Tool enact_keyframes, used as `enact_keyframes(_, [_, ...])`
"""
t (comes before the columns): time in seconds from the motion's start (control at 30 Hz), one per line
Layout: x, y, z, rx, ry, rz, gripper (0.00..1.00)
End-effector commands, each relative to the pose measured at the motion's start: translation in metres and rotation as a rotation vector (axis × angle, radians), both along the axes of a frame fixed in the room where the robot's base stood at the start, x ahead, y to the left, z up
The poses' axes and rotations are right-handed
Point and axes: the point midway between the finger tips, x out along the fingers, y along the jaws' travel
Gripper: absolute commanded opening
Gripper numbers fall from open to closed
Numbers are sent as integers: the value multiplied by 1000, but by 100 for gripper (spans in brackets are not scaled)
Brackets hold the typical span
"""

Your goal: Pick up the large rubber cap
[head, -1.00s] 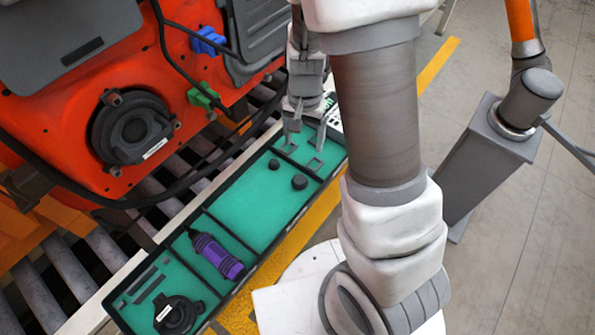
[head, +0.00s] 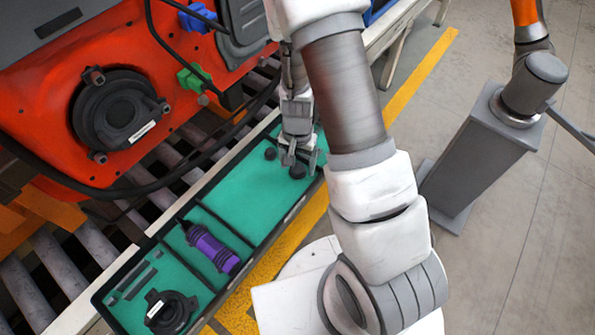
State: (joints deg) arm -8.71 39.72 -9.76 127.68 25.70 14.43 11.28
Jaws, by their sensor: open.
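The fingers partly cover the cap's upper side. I cannot tell whether they are around it or still above it, or whether they touch it.
The black-rimmed green tray (head: 248,267) also holds a purple-and-black cylindrical tool (head: 212,248), a black round flanged part (head: 170,312) and thin dark bars (head: 139,284). The orange door panel (head: 50,108) and rollers (head: 60,262) lie left. A grey pedestal (head: 477,150) stands right.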

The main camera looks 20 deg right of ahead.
Motion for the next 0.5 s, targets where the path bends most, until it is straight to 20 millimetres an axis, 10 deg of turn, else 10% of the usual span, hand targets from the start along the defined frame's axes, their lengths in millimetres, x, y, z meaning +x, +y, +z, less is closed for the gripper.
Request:
enact_keyframes(0.3, [0,0,-6,0,-1,1,79])
enact_keyframes(0.5, [0,0,-6,0,-1,1,43])
